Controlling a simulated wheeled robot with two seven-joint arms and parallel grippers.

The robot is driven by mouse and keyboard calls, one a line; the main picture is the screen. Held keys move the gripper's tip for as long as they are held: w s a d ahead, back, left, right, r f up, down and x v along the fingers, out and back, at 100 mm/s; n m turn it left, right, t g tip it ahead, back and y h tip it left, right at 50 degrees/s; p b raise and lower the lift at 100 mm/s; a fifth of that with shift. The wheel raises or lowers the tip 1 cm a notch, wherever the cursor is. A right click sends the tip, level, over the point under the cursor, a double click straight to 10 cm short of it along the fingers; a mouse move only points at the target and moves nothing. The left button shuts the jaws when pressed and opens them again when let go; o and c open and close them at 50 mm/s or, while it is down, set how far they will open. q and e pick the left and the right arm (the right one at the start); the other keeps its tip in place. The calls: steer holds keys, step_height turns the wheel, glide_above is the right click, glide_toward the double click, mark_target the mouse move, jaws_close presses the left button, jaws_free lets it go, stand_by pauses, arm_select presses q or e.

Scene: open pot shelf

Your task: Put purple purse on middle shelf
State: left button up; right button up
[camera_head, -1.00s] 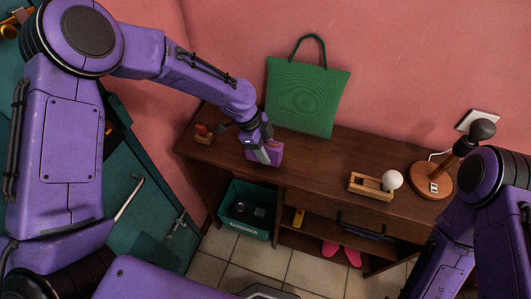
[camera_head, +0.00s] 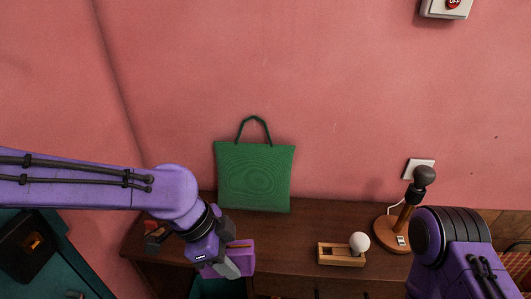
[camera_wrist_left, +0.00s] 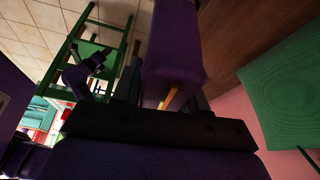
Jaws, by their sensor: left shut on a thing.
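The purple purse (camera_head: 241,257) is at the left part of the brown desk, near its front edge; I cannot tell whether it touches the top. My left gripper (camera_head: 229,266) is shut on it from the left. In the left wrist view the purse (camera_wrist_left: 173,50) fills the space between the fingers, with a yellow-orange clasp low on it. The middle shelf is hidden below the desk top in the head view. My right arm shows at the right, its gripper out of view.
A green bag (camera_head: 254,177) leans on the wall at the back of the desk top (camera_head: 290,240). A wooden holder with a white ball (camera_head: 341,254) and a lamp (camera_head: 389,235) stand to the right. A green chair (camera_wrist_left: 92,55) shows in the left wrist view.

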arm_select(q)
steer(key=w+n+t, duration=0.1)
steer(key=n, duration=0.1)
steer(key=w+n+y, duration=0.1)
steer(key=n, duration=0.2)
steer(key=shift+w+t, duration=0.35)
steer(key=shift+t, duration=0.05)
steer(key=w+a+f+n+t+y, duration=0.1)
steer(key=w+a+f+n, duration=0.2)
steer(key=a+f+n, duration=0.1)
steer(key=w+a+f+n+t+y, duration=0.1)
steer(key=w+a+f+n+y, duration=0.1)
steer(key=a+n, duration=0.4)
steer(key=shift+w+a+f+n+y, duration=0.3)
steer(key=shift+w+f+n, duration=0.4)
steer(key=shift+w+f, duration=0.25)
